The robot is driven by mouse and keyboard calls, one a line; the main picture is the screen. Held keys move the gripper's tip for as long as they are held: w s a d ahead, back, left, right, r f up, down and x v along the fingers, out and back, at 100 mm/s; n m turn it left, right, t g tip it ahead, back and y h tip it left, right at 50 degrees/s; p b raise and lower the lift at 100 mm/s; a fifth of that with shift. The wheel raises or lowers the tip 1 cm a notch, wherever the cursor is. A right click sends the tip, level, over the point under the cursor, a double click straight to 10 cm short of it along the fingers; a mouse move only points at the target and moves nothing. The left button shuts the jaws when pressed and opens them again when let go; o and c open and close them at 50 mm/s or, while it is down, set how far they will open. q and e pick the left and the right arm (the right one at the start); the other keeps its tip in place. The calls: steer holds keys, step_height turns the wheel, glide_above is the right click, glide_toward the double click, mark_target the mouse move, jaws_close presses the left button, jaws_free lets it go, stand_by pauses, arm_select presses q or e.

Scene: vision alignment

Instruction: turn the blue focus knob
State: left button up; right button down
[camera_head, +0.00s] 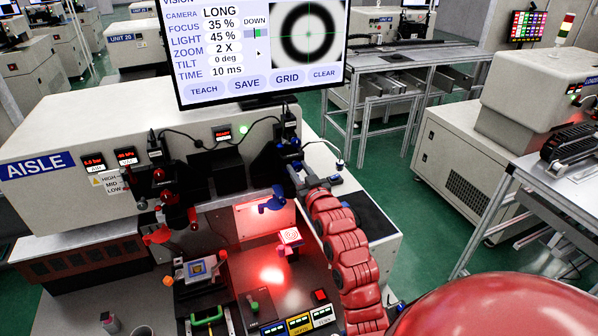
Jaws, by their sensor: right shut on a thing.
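My right arm reaches up from the lower right, and its dark gripper (290,154) is shut at the black camera unit below the monitor. Small blue parts (296,142) show right at the gripper; the blue focus knob itself is mostly hidden there, and its outline is not clear. A blue bracket (272,202) hangs just below and to the left of the gripper. The monitor (262,50) reads FOCUS 35 %, LIGHT 45 %, ZOOM 2 X, with a dark ring under a green crosshair. My left gripper is not in view.
A similar unit with red parts (158,236) stands to the left. A red button (320,296) sits near my forearm.

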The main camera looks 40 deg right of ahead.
steer(key=m+b, duration=0.2)
steer(key=m, duration=0.1)
steer(key=shift+f+b, duration=0.1)
steer(key=shift+b, duration=0.3)
steer(key=shift+m+b, duration=0.9)
steer(key=shift+m, duration=1.3)
steer(key=c, duration=0.5)
jaws_free()
steer(key=shift+s, duration=0.1)
